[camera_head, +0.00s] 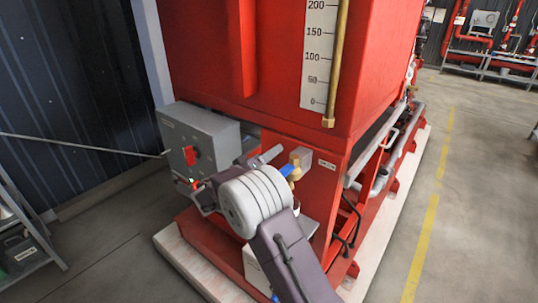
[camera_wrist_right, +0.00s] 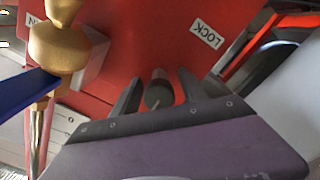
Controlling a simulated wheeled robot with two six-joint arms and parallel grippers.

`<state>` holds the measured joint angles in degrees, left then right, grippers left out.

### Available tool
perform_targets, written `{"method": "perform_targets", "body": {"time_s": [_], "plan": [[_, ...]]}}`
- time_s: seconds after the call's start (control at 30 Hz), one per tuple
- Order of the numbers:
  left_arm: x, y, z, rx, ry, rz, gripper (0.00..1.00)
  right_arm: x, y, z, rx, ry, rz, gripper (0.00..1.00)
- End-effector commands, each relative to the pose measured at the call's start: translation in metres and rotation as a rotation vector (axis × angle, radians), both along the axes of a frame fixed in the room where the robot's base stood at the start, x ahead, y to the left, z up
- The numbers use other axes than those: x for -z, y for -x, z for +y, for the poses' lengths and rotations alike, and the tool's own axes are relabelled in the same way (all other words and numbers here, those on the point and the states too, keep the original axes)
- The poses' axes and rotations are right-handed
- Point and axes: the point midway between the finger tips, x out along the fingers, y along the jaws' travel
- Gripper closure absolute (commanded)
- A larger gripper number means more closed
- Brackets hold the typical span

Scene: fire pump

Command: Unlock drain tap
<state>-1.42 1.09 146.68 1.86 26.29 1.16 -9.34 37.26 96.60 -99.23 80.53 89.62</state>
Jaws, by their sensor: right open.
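The drain tap (camera_head: 293,168) shows in the head view on the red frame, with a brass body and a blue lever. In the right wrist view the brass tap (camera_wrist_right: 65,45) is large at the left, and its blue lever (camera_wrist_right: 25,95) reaches to the left edge. A white LOCK label (camera_wrist_right: 207,34) is on the red panel. A small grey round knob (camera_wrist_right: 159,92) shows between the dark fingers of my right gripper (camera_wrist_right: 158,95), which is open; I cannot tell whether they touch it. My left gripper is not in view.
The red tank (camera_head: 260,60) with a level scale (camera_head: 318,55) stands above the tap. A grey box (camera_head: 200,138) with a red switch (camera_head: 190,156) is to the left. A metal rack (camera_head: 22,235) stands far left. The floor at right is clear.

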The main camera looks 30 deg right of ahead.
Motion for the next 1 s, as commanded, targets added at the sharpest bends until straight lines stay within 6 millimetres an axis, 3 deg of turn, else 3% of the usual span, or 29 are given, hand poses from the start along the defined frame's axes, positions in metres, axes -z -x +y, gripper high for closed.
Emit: {"method": "perform_targets", "body": {"time_s": [0.07, 0.27, 0.67, 1.0], "plan": [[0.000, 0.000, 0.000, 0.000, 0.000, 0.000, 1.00, 0.000, 0.000, 0.000, 0.000, 0.000, 0.000, 0.48], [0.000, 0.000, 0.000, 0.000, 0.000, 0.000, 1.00, 0.000, 0.000, 0.000, 0.000, 0.000, 0.000, 1.00], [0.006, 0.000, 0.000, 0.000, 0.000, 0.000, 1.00, 0.002, 0.000, 0.001, 0.000, 0.026, 0.063, 1.00], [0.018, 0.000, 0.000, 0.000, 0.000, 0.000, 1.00, 0.003, 0.000, 0.001, 0.001, 0.130, 0.314, 1.00]]}}
